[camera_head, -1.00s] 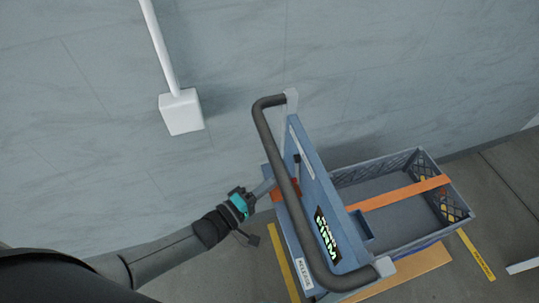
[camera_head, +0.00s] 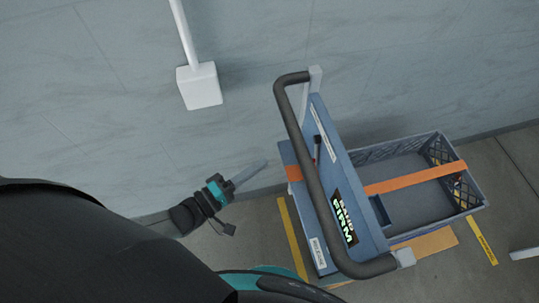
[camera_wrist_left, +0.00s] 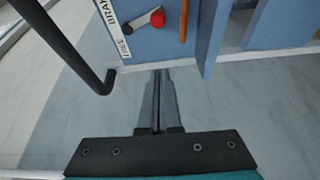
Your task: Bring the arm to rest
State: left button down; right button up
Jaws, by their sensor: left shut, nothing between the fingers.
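My left gripper (camera_head: 250,172) is shut and empty. In the head view it points to the upper right, left of the blue cart panel (camera_head: 345,170), with a gap between them. In the left wrist view its two fingers (camera_wrist_left: 158,100) lie together and point toward the panel's lower edge. My black and teal arm parts fill the lower left of the head view. My right gripper is not in view.
A dark curved handle (camera_head: 305,165) rises from the cart. A grey crate (camera_head: 475,185) with an orange strap (camera_head: 415,178) sits behind the panel. Yellow floor tape (camera_head: 291,240) runs beside the cart.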

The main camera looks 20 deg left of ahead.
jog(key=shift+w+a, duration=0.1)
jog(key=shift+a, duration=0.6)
